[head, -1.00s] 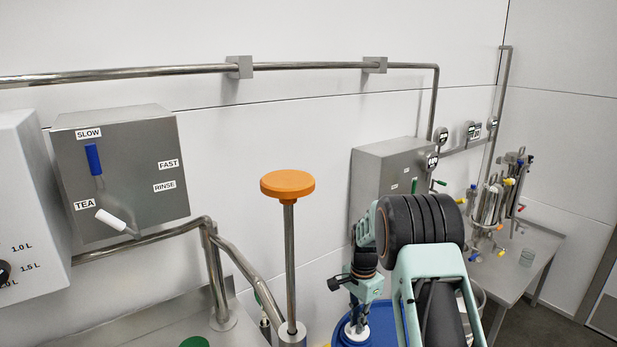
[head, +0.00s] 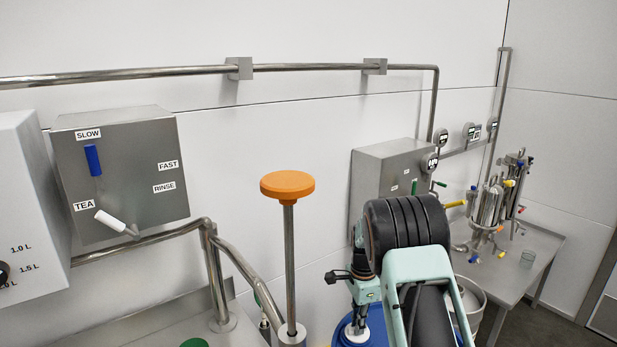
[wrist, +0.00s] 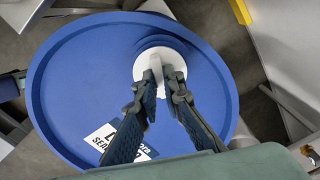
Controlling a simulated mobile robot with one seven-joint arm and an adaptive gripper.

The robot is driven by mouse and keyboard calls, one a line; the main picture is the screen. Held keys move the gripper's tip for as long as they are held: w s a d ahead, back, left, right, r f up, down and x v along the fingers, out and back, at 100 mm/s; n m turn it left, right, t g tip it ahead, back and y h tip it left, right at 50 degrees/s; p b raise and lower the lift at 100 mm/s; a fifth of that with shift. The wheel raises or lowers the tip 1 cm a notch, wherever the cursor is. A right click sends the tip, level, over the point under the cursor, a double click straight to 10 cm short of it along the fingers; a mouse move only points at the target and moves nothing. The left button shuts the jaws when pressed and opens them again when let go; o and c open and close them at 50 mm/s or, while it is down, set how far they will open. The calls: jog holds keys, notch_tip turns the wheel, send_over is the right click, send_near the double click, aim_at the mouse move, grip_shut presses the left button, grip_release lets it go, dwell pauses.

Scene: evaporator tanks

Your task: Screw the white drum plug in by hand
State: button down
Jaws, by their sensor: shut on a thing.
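The white drum plug (wrist: 172,62) sits at the bung opening near the upper right of the blue drum's top in the wrist view. My gripper (wrist: 160,88) is shut on the plug's raised white grip, one finger on each side. The blue drum (wrist: 75,85) fills most of the wrist view. In the head view only part of the blue drum (head: 376,325) shows, low behind my arm, with a bit of the white plug (head: 355,335) at the bottom edge. I cannot tell how deep the plug sits in its thread.
A steel post with an orange knob (head: 288,185) stands left of my arm. A steel bucket (head: 470,300) is right of it. A grey wall box (head: 388,180) and a steel table with tanks (head: 530,250) are behind. A label (wrist: 115,145) lies on the drum top.

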jog(key=shift+m, duration=1.7)
jog(key=shift+m+p, duration=0.4)
jog(key=shift+m, duration=1.3)
jog(key=shift+m+p, duration=0.45)
jog(key=shift+m, duration=1.25)
jog(key=shift+m+p, duration=0.4)
jog(key=shift+m, duration=1.4)
